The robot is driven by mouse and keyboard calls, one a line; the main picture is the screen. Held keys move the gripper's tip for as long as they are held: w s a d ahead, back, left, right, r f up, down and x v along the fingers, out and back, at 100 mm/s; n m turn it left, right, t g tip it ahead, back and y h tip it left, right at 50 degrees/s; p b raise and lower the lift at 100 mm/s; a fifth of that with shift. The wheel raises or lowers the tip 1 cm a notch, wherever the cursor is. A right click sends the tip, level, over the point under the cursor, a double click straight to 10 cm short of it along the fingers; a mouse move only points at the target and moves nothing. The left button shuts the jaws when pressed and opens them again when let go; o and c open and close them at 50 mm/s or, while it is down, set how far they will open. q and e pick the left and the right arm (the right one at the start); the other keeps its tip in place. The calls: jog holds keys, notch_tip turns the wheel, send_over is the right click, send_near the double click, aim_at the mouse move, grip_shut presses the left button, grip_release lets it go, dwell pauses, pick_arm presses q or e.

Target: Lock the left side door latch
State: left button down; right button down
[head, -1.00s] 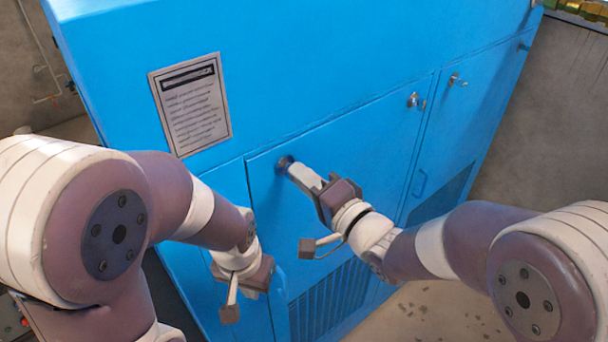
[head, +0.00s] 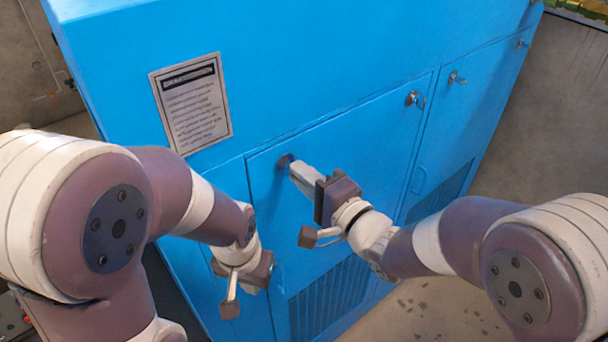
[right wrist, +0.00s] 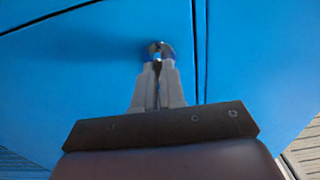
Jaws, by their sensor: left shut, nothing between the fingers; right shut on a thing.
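The left side door latch (head: 285,161) sits near the upper left corner of the blue door (head: 340,180), mostly hidden by my right gripper in the head view. My right gripper (head: 294,171) is shut on the latch. In the right wrist view the fingertips (right wrist: 158,65) close around the shiny latch handle (right wrist: 160,48), close to the door's edge seam. My left gripper (head: 235,290) hangs low at the left, beside the cabinet front and away from the latch. It is shut and empty; its fingertips are not clearly seen.
The blue cabinet (head: 330,60) fills the middle. Other latches (head: 415,99) and (head: 457,78) stand further right on the doors. A label plate (head: 191,103) is at upper left. Vent slats (head: 328,300) are low on the door. Open floor (head: 440,310) shows at lower right.

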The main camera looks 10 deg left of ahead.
jog(key=c, duration=1.2)
grip_release()
jog(key=b+v, duration=0.3)
jog(key=v, duration=0.9)
jog(key=shift+s+d, duration=0.25)
